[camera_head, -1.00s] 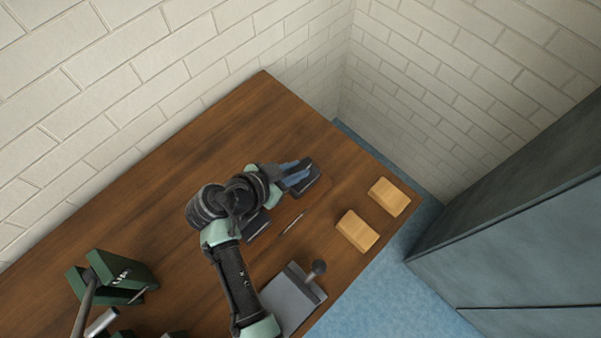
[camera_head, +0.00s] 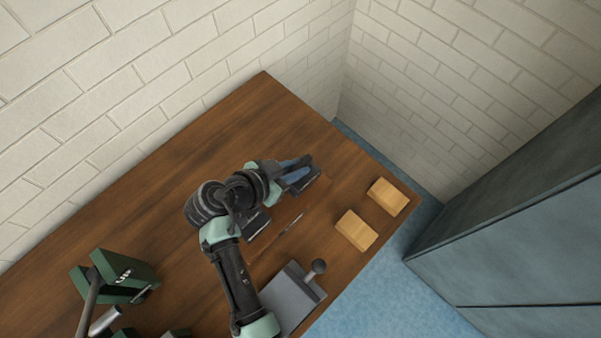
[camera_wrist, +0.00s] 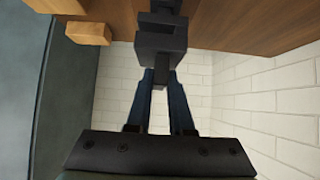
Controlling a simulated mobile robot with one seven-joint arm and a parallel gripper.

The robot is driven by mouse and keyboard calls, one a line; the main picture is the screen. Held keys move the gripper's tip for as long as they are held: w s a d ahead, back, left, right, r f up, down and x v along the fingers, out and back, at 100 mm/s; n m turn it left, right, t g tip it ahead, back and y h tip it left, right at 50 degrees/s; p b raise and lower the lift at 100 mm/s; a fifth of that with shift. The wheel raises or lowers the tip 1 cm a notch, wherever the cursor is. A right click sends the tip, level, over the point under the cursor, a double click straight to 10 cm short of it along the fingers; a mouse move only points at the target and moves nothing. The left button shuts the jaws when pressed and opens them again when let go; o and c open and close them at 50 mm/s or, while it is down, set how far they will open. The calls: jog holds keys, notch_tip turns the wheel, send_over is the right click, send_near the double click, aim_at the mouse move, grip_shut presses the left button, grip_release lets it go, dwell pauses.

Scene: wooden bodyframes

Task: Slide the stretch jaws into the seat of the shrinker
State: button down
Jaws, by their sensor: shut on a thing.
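My gripper (camera_head: 303,168) is at the right part of the wooden bench in the head view. In the wrist view its two blue fingers (camera_wrist: 160,77) are shut on the narrow end of a dark grey stepped block, which looks like the stretch jaws (camera_wrist: 160,42). The dark block (camera_head: 301,184) also shows beside the fingers in the head view. Whether it touches the bench is unclear. The green shrinker (camera_head: 133,268) stands at the lower left of the head view, well apart from my gripper. Its seat cannot be made out clearly.
Another dark block (camera_head: 257,224) lies beside my arm. A thin pointed tool (camera_head: 290,226) lies near it. Two wooden blocks (camera_head: 356,230) (camera_head: 388,197) sit near the bench's right edge. Brick walls stand behind.

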jog(key=shift+w+r+p, duration=0.1)
jog(key=shift+r+p, duration=0.9)
jog(key=shift+r, duration=0.7)
jog(key=shift+r, duration=0.1)
